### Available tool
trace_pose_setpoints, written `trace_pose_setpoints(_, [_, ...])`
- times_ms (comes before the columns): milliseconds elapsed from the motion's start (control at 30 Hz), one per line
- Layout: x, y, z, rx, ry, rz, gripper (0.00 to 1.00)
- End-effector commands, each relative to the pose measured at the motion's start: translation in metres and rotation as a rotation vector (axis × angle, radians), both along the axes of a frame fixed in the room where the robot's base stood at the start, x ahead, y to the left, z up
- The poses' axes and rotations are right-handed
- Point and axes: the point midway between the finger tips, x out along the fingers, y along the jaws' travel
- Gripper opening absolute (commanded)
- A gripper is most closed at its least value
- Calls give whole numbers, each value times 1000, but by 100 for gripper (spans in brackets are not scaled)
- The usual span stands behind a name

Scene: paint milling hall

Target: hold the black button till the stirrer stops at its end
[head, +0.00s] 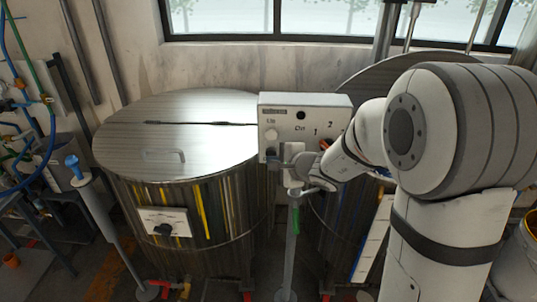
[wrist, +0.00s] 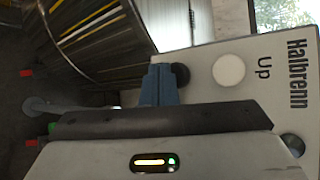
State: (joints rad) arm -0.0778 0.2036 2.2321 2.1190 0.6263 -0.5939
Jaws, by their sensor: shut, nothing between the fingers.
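The pale control box (head: 312,108) stands on a post between two vats. In the wrist view, its face (wrist: 206,99) carries the label "Halbrenn", the word "Up" and a round white button (wrist: 228,70). Beside the white one is the round black button (wrist: 181,75), partly hidden by my fingers. My gripper (wrist: 160,66) is shut and empty, its blue fingertips right at the black button; whether they press it I cannot tell. In the head view my gripper (head: 275,158) is at the lower left of the box. I cannot make out the stirrer.
A lidded metal vat (head: 185,150) stands left of the box; another is behind my arm on the right. A blue-topped stand (head: 76,170) and hoses are at far left. A yellowish bucket (head: 525,245) is at the right edge. A green-handled part (head: 295,222) hangs by the post.

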Motion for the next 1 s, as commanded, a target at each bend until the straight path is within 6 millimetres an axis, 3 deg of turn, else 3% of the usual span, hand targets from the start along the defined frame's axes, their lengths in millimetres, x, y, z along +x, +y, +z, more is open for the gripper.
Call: trace_pose_setpoints(1000, [8,0,0,0,0,0,0])
